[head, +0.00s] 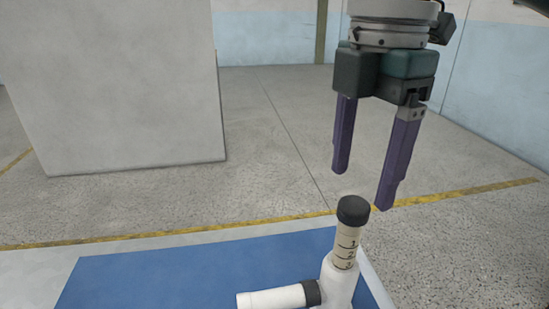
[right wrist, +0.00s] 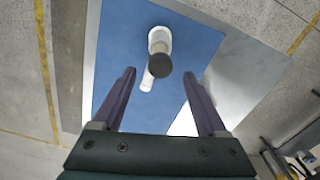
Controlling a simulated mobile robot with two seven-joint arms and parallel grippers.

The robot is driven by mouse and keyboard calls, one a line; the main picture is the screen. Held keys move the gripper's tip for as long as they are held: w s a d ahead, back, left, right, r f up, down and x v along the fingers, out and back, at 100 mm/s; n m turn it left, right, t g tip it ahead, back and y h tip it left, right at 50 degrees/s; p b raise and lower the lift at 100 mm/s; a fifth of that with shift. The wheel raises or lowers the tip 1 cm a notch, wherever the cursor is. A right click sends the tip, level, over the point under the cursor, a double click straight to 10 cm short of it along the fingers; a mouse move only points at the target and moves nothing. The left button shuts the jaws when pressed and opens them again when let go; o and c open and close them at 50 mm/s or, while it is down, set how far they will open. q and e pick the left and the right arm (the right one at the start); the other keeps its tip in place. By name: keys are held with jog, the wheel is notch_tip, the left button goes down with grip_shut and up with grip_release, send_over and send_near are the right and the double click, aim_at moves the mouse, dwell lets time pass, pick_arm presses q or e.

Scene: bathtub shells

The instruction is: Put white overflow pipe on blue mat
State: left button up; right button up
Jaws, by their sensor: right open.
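The white overflow pipe (head: 341,284) stands upright at the bottom of the head view, with a black cap, a beige marked neck and a white side arm pointing left. In the right wrist view, the pipe (right wrist: 159,38) shows against the blue mat. Its lower end is cut off in the head view. The blue mat (head: 150,275) lies flat and also fills the middle of the right wrist view (right wrist: 122,40). My right gripper (head: 362,188) is open and empty, fingers pointing down just above the black cap, apart from it. My left gripper is not in view.
A light grey surface (head: 30,275) borders the mat. A large grey block (head: 120,90) stands on the floor at the back left. A yellow line (head: 440,196) crosses the floor behind the mat. The floor between is clear.

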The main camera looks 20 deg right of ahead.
jog(key=s+a+f+m+t+y, duration=0.25)
jog(key=s+a+f+m, duration=0.35)
jog(key=s+a+f, duration=0.4)
jog(key=s+d+f+m+t+h, duration=0.1)
jog(key=s+d+m+h, duration=0.1)
jog(key=s+d+m, duration=0.4)
jog(key=d+m, duration=0.1)
jog(key=m, duration=0.3)
jog(key=shift+s+f, duration=0.15)
jog(key=shift+f, duration=0.2)
jog(key=shift+r, duration=0.15)
